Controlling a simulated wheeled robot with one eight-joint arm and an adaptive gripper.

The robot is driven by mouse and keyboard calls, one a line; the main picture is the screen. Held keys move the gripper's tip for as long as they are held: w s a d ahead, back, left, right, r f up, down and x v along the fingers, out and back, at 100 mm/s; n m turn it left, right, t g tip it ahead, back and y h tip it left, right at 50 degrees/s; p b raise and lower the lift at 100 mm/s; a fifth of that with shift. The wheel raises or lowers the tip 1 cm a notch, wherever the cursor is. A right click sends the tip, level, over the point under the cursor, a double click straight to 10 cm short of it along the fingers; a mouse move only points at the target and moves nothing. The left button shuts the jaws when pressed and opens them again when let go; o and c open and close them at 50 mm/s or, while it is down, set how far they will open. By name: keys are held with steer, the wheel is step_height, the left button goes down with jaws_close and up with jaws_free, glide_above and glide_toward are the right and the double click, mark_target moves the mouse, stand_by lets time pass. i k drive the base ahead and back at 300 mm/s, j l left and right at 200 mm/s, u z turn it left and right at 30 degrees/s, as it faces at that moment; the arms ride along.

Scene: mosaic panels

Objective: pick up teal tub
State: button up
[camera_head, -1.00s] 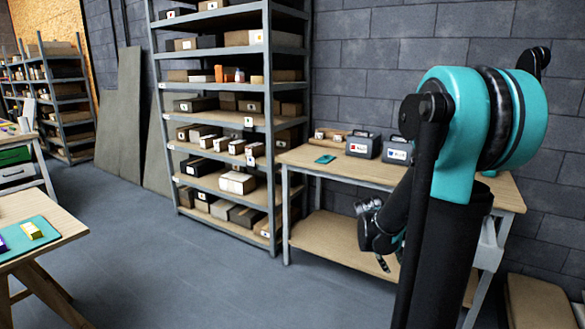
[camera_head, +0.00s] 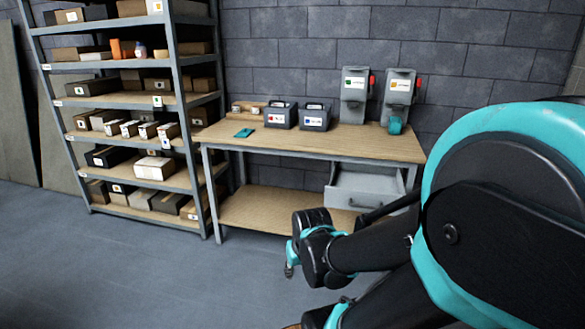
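A grey drawer (camera_head: 362,190) stands open below the top. Loaded shelving (camera_head: 188,110) is at left. Floor in front is clear.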

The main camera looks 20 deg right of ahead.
mark_target(395, 124)
steer(key=z, duration=0.95)
